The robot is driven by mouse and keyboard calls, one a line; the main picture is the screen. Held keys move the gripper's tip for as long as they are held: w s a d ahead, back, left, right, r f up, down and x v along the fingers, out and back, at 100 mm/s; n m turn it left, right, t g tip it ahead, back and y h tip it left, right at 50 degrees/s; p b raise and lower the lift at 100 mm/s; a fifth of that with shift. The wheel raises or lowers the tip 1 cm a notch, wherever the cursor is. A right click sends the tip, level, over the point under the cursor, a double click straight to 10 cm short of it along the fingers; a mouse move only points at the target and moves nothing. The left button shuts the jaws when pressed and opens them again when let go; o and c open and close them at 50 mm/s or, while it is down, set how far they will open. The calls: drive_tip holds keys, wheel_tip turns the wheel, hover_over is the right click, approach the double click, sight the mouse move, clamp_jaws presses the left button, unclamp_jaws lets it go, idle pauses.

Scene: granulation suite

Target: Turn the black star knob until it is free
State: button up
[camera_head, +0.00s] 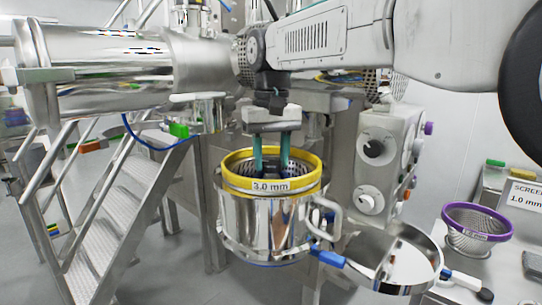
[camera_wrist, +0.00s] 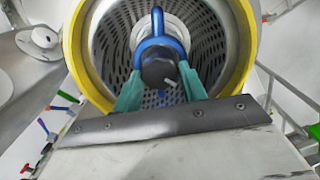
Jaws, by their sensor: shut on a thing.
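The black star knob (camera_wrist: 158,68) shows in the wrist view at the centre of a perforated screen basket, in front of a blue impeller-like part (camera_wrist: 153,45). My gripper (camera_wrist: 160,78) has a green finger on each side of the knob and is shut on it. In the head view my gripper (camera_head: 271,168) points straight down into the yellow-rimmed basket (camera_head: 235,182), labelled 3.0 mm, in a steel housing (camera_head: 245,225). The fingertips and the knob are mostly hidden there by the rim. I cannot tell how far the knob is unscrewed.
An open round steel lid (camera_head: 412,262) with a blue-handled clamp (camera_head: 328,258) is at the housing's front right. A purple-rimmed screen (camera_head: 478,222) stands on a bench at right. A grey control box (camera_head: 385,160) is close behind. Steps (camera_head: 125,200) rise at left.

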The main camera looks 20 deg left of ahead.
sight(272, 162)
drive_tip(key=n, duration=1.3)
drive_tip(key=shift+n, duration=0.3)
drive_tip(key=n, duration=1.3)
drive_tip(key=shift+r, duration=0.1)
drive_tip(key=o, duration=1)
wheel_tip(272, 162, up, 8)
drive_tip(key=shift+f, duration=0.15)
